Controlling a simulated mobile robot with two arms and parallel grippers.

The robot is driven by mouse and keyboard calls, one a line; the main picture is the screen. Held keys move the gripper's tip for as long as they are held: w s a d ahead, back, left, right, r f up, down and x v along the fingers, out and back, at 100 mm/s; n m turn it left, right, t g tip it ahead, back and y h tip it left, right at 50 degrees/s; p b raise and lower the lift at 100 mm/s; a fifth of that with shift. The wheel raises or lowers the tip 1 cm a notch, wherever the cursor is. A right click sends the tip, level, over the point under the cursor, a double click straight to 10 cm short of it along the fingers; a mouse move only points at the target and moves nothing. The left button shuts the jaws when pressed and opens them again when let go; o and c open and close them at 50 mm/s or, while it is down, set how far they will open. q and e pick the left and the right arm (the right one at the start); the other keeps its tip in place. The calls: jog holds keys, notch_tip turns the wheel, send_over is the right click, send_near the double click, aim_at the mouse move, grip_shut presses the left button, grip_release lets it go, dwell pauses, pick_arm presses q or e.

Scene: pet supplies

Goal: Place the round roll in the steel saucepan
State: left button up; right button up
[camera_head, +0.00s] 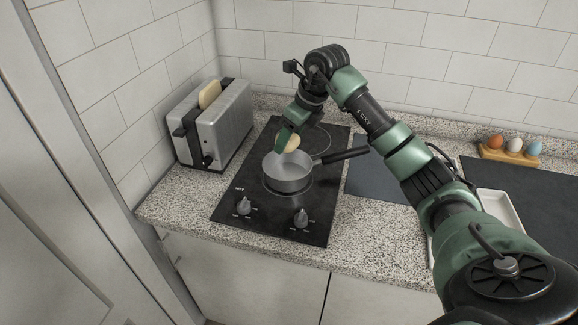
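The steel saucepan (288,184) stands on the black cooktop (240,183), its dark handle (345,155) pointing to the right. The inside that shows is bare. My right gripper (287,144) is over the back rim of the saucepan, fingers pointing down. It appears shut on the pale round roll (292,143), which is held at or just above the rim, partly hidden by the green fingers. My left gripper is out of view.
A steel toaster (222,127) with a bread slice (209,94) stands left of the cooktop. A dark board (375,182) lies right of it. A white tray (503,211) and an egg holder (510,154) with three eggs are further right. Tiled walls close the back and left.

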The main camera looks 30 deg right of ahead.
aim_at(285, 175)
notch_tip(285, 175, down, 10)
jog(key=shift+f+p, duration=0.2)
jog(key=shift+p, duration=0.65)
jog(key=o, duration=0.9)
jog(key=shift+f, duration=0.15)
jog(key=shift+o, duration=0.8)
